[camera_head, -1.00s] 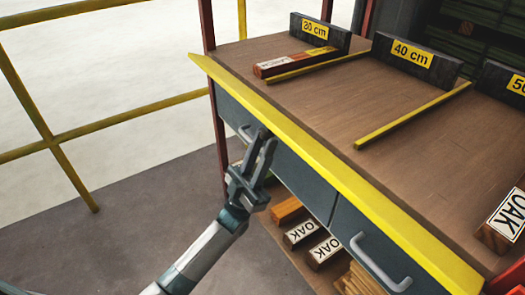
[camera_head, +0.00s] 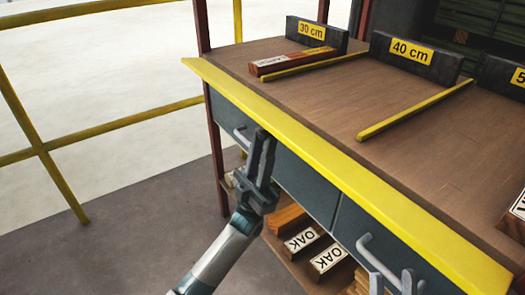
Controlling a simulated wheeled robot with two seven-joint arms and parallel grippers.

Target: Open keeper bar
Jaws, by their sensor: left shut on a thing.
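I cannot pick out a keeper bar in this view. A workbench has a dark grey left drawer (camera_head: 300,185) with a light metal handle (camera_head: 240,137). My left gripper (camera_head: 262,142) is at the right end of this handle, its fingers pointing up and shut on it; the fingers hide that end. The right drawer (camera_head: 350,222) has a similar handle (camera_head: 366,246). My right gripper (camera_head: 391,278) shows only its fingertips at the bottom edge. They stand apart near the lower end of the right handle; whether they touch it is unclear.
A yellow edge strip (camera_head: 320,145) overhangs the drawers. The wooden top holds yellow strips and dark blocks marked 30 cm (camera_head: 315,32) and 40 cm (camera_head: 412,54). OAK-labelled blocks (camera_head: 303,240) lie on the shelf below. A yellow railing (camera_head: 110,126) stands at left; floor there is clear.

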